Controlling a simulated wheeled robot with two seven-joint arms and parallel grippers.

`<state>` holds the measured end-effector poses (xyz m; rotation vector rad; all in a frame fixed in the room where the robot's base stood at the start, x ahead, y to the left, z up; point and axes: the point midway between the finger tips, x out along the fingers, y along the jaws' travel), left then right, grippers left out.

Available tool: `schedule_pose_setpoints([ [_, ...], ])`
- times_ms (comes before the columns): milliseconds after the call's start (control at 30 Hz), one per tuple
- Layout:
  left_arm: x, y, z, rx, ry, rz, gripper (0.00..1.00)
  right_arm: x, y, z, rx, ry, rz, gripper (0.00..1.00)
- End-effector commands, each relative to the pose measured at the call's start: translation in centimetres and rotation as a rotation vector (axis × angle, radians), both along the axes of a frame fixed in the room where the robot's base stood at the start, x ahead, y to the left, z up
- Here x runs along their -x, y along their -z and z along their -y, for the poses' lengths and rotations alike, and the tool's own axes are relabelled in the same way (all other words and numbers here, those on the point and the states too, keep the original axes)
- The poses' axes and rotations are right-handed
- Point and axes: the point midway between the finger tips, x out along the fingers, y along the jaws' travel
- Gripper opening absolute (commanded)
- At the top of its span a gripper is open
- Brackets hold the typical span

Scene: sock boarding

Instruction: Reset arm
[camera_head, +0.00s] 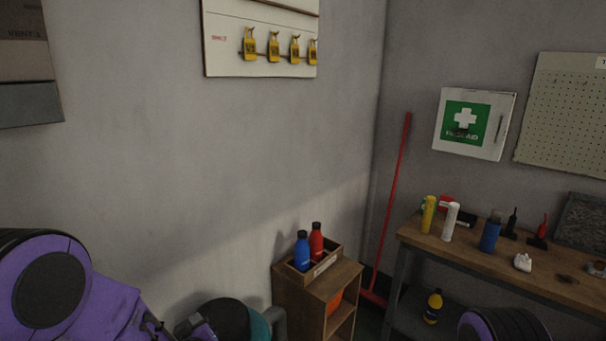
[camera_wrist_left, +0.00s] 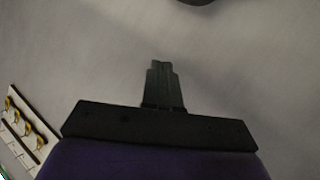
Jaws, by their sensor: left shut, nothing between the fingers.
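My left arm (camera_head: 50,290), purple with black round caps, fills the lower left of the head view. The fingers of my left gripper (camera_wrist_left: 163,75) show in the left wrist view as dark narrow fingers, closed together with nothing between them. Grey wall is behind them, and they touch no object that I can see. Part of my right arm (camera_head: 505,326), a purple and black rounded link, shows at the bottom right of the head view. My right gripper is out of view.
A wooden stand (camera_head: 313,298) holds a blue bottle (camera_head: 302,252) and a red bottle (camera_head: 316,242). A wooden workbench (camera_head: 490,262) with several bottles is at right. A red-handled pole (camera_head: 395,205) leans in the corner. Padlocks hang on a wall board (camera_head: 225,52).

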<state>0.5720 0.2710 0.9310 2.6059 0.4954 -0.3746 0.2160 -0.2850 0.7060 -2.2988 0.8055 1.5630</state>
Motion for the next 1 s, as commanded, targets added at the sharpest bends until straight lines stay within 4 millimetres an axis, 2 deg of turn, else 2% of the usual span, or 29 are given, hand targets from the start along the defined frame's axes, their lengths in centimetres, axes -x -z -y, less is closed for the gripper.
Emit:
schedule_pose_setpoints([
  [33, 3.0, 4.0, -0.3, 0.017, -0.002, -0.092, 0.00, 0.0, 0.1, 0.0, 0.000, 0.000, 0.000, 0.43],
  [100, 7.4, 8.7, -0.8, 0.036, -0.006, -0.216, 0.00, 0.0, 0.2, 0.0, 0.000, 0.000, 0.000, 0.43],
  [167, 11.7, 12.2, -1.1, 0.046, -0.010, -0.327, 0.00, 0.0, 0.3, 0.0, 0.000, 0.000, 0.000, 0.43],
  [200, 14.7, 14.3, -1.3, 0.047, -0.011, -0.403, 0.00, 0.0, 0.3, 0.0, 0.000, 0.000, 0.000, 0.43],
  [267, 19.4, 17.1, -1.7, 0.039, -0.009, -0.521, 0.00, 0.0, 0.4, 0.0, -0.001, 0.000, 0.000, 0.43],
  [300, 22.5, 18.5, -1.9, 0.031, -0.007, -0.598, 0.00, 0.0, 0.4, 0.0, -0.001, 0.000, 0.000, 0.43],
  [400, 29.3, 21.2, -2.5, 0.017, -0.010, -0.761, 0.00, 0.0, 0.6, 0.0, 0.000, 0.000, 0.000, 0.43],
  [500, 33.7, 23.0, -3.0, 0.009, -0.018, -0.867, 0.00, 0.0, 0.7, 0.0, 0.000, 0.000, 0.000, 0.43],
  [633, 35.8, 23.9, -3.1, 0.008, -0.019, -0.919, 0.00, 0.0, 0.7, 0.0, 0.000, 0.000, 0.000, 0.43],
  [1000, 35.8, 23.9, -3.1, 0.007, -0.018, -0.918, 0.00, 0.0, 0.7, 0.0, 0.000, 0.000, 0.000, 0.43],
])
